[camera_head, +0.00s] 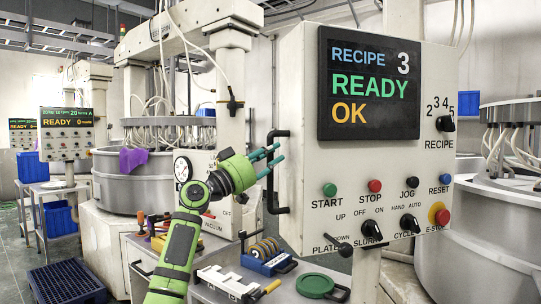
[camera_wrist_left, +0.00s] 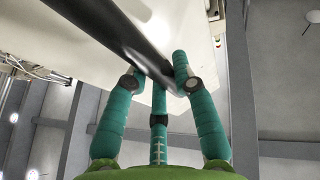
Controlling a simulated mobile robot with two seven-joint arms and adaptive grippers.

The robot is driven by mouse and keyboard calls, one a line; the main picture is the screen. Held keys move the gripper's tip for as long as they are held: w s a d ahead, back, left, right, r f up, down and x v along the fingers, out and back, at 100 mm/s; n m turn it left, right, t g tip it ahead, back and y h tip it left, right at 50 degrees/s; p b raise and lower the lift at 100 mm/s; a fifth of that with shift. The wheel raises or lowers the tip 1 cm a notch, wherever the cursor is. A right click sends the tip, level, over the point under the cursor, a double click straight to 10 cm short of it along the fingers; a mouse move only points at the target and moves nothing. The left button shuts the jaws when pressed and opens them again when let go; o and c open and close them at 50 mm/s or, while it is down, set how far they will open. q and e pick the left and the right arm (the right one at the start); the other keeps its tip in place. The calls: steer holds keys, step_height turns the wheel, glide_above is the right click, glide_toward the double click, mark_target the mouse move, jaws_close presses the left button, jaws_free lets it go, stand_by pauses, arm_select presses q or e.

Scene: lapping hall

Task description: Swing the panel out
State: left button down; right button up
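The panel (camera_head: 300,200) is a pale box front with a dark screen reading RECIPE 3, READY, OK, above buttons and knobs. A black bar handle (camera_head: 271,190) stands on its left edge. My green left gripper (camera_head: 274,161) is at this handle, its teal fingers spread and overlapping the bar's upper half. In the left wrist view the handle (camera_wrist_left: 125,38) runs diagonally between the fingertips (camera_wrist_left: 160,88), its end close to the right finger. The fingers look open around or just before the bar; contact is not clear. My right gripper is not in view.
Below the panel, a bench holds a green round disc (camera_head: 315,286), a blue holder with rings (camera_head: 267,257) and a white block (camera_head: 228,283). A lever (camera_head: 344,247) juts from the panel's bottom. A large grey tub (camera_head: 480,250) stands at right. Floor shows at left.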

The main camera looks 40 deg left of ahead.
arm_select(q)
steer(key=c, duration=1)
jaws_free()
steer(key=shift+s+a+r, duration=0.1)
steer(key=shift+a+r, duration=0.15)
steer(key=shift+a, duration=0.05)
steer(key=shift+w+f, duration=0.15)
steer(key=shift+w, duration=0.1)
steer(key=shift+f, duration=0.1)
steer(key=v, duration=1.2)
steer(key=shift+d, duration=0.1)
